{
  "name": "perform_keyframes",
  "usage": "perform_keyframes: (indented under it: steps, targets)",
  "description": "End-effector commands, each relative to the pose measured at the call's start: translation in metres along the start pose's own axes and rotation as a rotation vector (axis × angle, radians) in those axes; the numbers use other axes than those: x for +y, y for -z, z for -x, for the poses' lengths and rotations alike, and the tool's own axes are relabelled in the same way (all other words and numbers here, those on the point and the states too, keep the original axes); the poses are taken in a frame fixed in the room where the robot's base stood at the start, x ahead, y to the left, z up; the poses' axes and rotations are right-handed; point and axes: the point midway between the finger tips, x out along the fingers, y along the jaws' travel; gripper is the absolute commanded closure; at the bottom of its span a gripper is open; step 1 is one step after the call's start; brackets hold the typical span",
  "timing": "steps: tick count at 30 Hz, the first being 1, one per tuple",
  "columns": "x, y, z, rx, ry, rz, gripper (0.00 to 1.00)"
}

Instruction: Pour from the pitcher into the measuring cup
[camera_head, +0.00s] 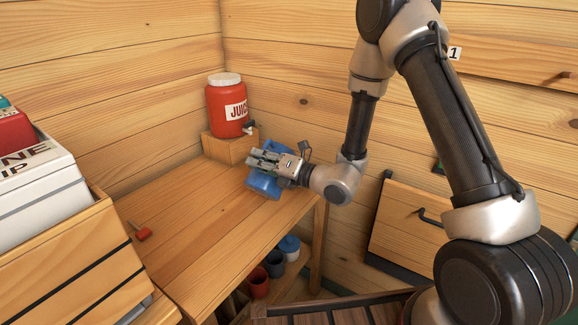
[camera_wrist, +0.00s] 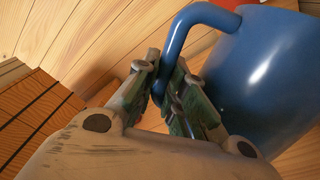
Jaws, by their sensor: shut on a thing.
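The blue pitcher (camera_head: 263,184) is at the far right part of the wooden table, in front of the red juice jug. In the wrist view the pitcher (camera_wrist: 268,75) fills the right side, its curved handle reaching left between my fingers. My gripper (camera_head: 268,160) is shut on this handle, and the fingers also show in the wrist view (camera_wrist: 167,88). My gripper hides much of the pitcher in the head view. I cannot tell whether its base touches the table. A small red item with a thin handle (camera_head: 143,234) lies at the table's left; I cannot tell whether it is the measuring cup.
A red juice jug (camera_head: 227,108) with a white lid stands on a wooden block (camera_head: 229,147) behind the pitcher. Cups (camera_head: 259,283) sit on a lower shelf. A wooden crate (camera_head: 75,270) stands at the left. The table's middle (camera_head: 190,220) is clear.

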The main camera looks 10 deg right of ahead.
Motion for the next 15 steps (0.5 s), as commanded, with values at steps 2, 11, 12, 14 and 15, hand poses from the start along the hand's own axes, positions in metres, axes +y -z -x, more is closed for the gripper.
perform_keyframes:
  steps: [2,11,12,14,15]
  targets:
    - [0.0012,-0.0019,-0.0002,-0.002,-0.002,-0.005,1.00]
    - [0.0029,-0.0053,-0.0002,-0.002,-0.002,-0.029,1.00]
    - [0.0031,-0.0058,-0.0002,-0.001,-0.002,-0.033,1.00]
    - [0.0034,-0.0066,-0.0002,-0.002,-0.002,-0.037,1.00]
    - [0.0037,-0.0071,-0.0002,-0.002,-0.002,-0.040,1.00]
